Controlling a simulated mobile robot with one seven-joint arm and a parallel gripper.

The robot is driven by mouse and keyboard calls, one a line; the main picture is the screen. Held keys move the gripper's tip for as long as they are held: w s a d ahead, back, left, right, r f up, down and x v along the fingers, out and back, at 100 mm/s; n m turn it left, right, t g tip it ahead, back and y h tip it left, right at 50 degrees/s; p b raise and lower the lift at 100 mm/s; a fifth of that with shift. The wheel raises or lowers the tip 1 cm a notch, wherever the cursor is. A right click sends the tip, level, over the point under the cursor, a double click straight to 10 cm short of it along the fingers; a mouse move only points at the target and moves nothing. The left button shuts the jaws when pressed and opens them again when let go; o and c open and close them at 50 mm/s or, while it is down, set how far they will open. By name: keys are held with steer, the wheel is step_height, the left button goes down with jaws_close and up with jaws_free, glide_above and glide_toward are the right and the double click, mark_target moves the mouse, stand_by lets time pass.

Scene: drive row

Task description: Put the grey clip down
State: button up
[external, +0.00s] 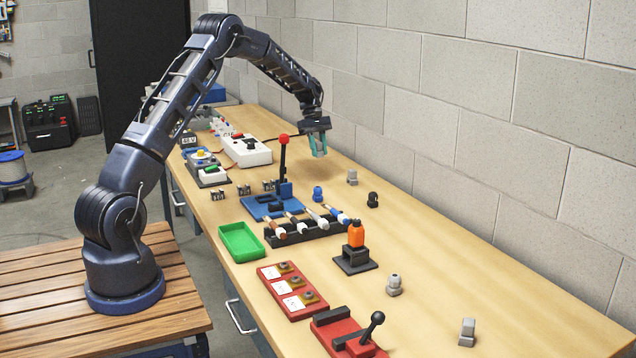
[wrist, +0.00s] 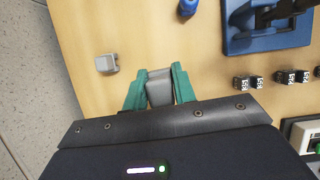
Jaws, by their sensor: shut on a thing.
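My gripper (external: 318,145) has teal fingers and hangs above the far part of the wooden table. In the wrist view my gripper (wrist: 159,88) is shut on a grey clip (wrist: 160,90), which sits between the two fingers. In the external view the fingers mostly hide the clip. The clip appears to be held above the table top (external: 420,240), with bare wood beneath it.
A small grey block (external: 352,177) stands near the wall; it also shows in the wrist view (wrist: 107,63). A black piece (external: 373,200), a blue piece (external: 318,193) and a blue lever base (external: 270,207) with a red-knobbed lever stand nearer the camera. A white box (external: 247,152) lies left.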

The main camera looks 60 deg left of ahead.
mark_target(319, 142)
step_height(319, 142, up, 9)
steer(key=shift+f, duration=0.1)
steer(key=shift+d, duration=0.15)
steer(key=d+m, duration=0.2)
steer(key=d, duration=3.7)
steer(key=s+d+m+g, duration=0.1)
steer(key=s+d, duration=0.6)
steer(key=d, duration=0.4)
steer(key=s+d+m, duration=0.1)
steer(key=s+d, duration=0.6)
steer(key=d, duration=0.3)
steer(key=s+d+m+g, duration=0.1)
steer(key=s+d, duration=0.5)
steer(key=d, duration=0.5)
step_height(319, 142, down, 20)
steer(key=shift+s+d+r, duration=0.1)
steer(key=shift+s+r, duration=0.05)
